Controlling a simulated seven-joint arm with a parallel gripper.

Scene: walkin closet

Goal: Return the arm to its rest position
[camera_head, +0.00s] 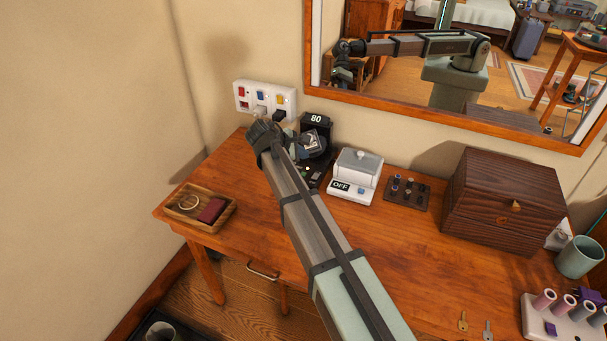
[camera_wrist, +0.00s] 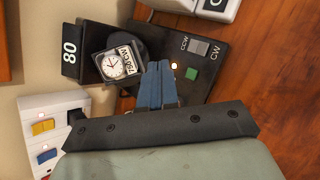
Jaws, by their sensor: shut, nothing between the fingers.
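My gripper (camera_wrist: 160,86) is shut and empty, its two blue fingers together in the wrist view. It hangs over the black device (camera_wrist: 212,40) at the back of the table. The device has a CCW/CW switch (camera_wrist: 195,47), a green button (camera_wrist: 191,73) and a lit amber lamp. A square watch (camera_wrist: 116,66) sits on it, just beside my fingertips. I cannot tell whether they touch.
A switched outlet strip (camera_head: 264,98) with plugs is on the wall close to my wrist. A wooden tray (camera_head: 180,216) lies left. A white box marked OFF (camera_head: 357,172), a dark wooden box (camera_head: 500,205), a cup (camera_head: 577,258) and a spool rack (camera_head: 536,322) stand right. A mirror (camera_head: 440,105) hangs behind.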

